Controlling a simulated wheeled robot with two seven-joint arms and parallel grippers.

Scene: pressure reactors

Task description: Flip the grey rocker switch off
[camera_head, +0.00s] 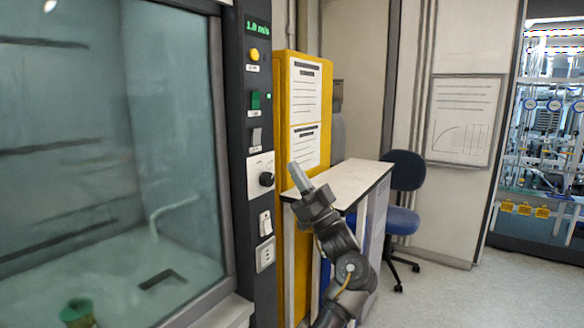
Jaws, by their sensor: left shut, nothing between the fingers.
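The grey rocker switch (256,137) sits on the dark vertical control panel (236,105) beside the fume hood. It is below a green switch and above a black knob. It is small in the picture, so I cannot tell which way it is tipped. My left gripper (296,170) is shut and empty. It shows to the right of the panel and lower than the grey switch, apart from it in the picture, with its fingers pointing up and left. My right gripper is not in view.
The panel also has a lit display (258,28), a yellow button (254,54), the green switch (255,100), the black knob (266,179), a white rocker (265,223) and a socket (264,255). A yellow cabinet (283,110), a white-topped counter (352,183) and a blue chair (402,220) stand rightward.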

